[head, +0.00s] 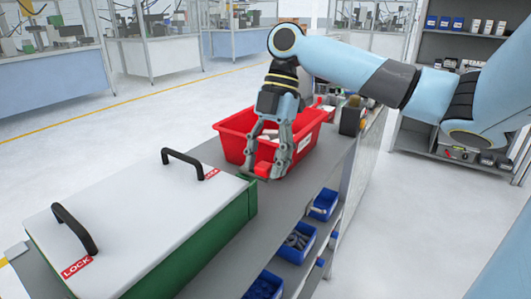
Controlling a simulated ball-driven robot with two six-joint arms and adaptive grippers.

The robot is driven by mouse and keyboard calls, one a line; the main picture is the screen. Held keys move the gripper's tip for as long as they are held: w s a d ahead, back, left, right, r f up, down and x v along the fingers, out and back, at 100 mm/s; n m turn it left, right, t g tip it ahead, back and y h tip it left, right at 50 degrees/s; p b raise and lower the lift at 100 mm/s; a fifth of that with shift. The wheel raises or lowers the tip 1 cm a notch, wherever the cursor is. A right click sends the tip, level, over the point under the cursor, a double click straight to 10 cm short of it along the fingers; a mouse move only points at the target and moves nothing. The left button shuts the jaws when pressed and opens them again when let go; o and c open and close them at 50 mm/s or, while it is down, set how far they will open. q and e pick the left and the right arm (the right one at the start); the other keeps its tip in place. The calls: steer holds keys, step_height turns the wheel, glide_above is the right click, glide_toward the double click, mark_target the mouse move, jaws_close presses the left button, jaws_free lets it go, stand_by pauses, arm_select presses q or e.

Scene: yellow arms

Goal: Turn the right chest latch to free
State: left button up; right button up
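The chest (130,220) has a white lid and a green body and stands on the grey bench at the lower left. Its right latch (183,157) is a black bar handle at the lid's far end, with a red LOCK label (211,174) beside its foot. The left latch (74,226) is a similar black handle at the near end, also by a LOCK label (76,267). My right gripper (265,170) points down in front of the red bin, right of the right latch and apart from it. Its fingers are spread, with a red patch between the tips. My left gripper is out of view.
The red bin (232,140) with pale items stands on the bench (207,150) beyond the chest. A dark box (352,117) stands behind it. Blue bins (297,241) sit on a shelf below the bench top. Open floor lies left and right.

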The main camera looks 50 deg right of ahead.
steer(key=shift+d+r, duration=0.1)
steer(key=shift+r, duration=0.05)
steer(key=v, duration=1.1)
steer(key=shift+d+r, duration=0.15)
steer(key=shift+r, duration=0.1)
